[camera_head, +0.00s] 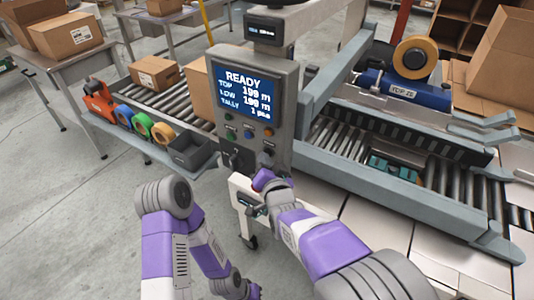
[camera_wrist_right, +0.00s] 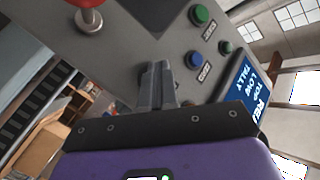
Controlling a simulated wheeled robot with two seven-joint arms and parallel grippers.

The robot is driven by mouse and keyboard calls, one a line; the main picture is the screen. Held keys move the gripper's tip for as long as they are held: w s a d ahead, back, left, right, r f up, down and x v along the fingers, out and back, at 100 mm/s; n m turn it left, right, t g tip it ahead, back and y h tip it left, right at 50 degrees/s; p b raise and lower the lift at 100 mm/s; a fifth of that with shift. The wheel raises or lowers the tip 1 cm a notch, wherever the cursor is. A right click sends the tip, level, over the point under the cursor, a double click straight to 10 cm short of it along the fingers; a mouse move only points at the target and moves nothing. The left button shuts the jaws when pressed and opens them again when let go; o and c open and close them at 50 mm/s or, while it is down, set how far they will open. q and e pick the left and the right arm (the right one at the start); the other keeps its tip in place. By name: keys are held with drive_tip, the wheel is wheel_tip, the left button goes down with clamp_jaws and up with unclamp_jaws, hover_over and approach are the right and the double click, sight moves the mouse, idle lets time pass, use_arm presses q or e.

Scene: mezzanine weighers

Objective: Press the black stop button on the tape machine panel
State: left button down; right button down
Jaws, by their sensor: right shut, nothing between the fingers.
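The grey tape machine panel (camera_head: 285,110) stands upright in the head view, with a lit screen (camera_head: 244,92) reading READY and small buttons below it. In the right wrist view its face (camera_wrist_right: 125,45) shows green buttons and a blue button (camera_wrist_right: 193,60). I cannot make out the black stop button; my fingers may hide it. My right gripper (camera_wrist_right: 157,72) is shut and empty, its fingertips close to the panel face beside the blue button. Whether they touch it I cannot tell.
A red mushroom knob (camera_wrist_right: 86,6) stands out from the panel. A grey bin (camera_head: 193,152) and tape rolls (camera_head: 142,124) lie left of the panel. The roller conveyor (camera_head: 345,140) and a blue tape head (camera_head: 388,84) are at right. Open floor lies at left.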

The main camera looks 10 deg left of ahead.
drive_tip(key=shift+s+a, duration=0.25)
drive_tip(key=shift+s, duration=0.5)
drive_tip(key=s, duration=0.1)
drive_tip(key=s+a, duration=0.1)
drive_tip(key=s, duration=0.2)
drive_tip(key=shift+s+a+p, duration=0.35)
drive_tip(key=shift+p, duration=0.05)
idle(0.5)
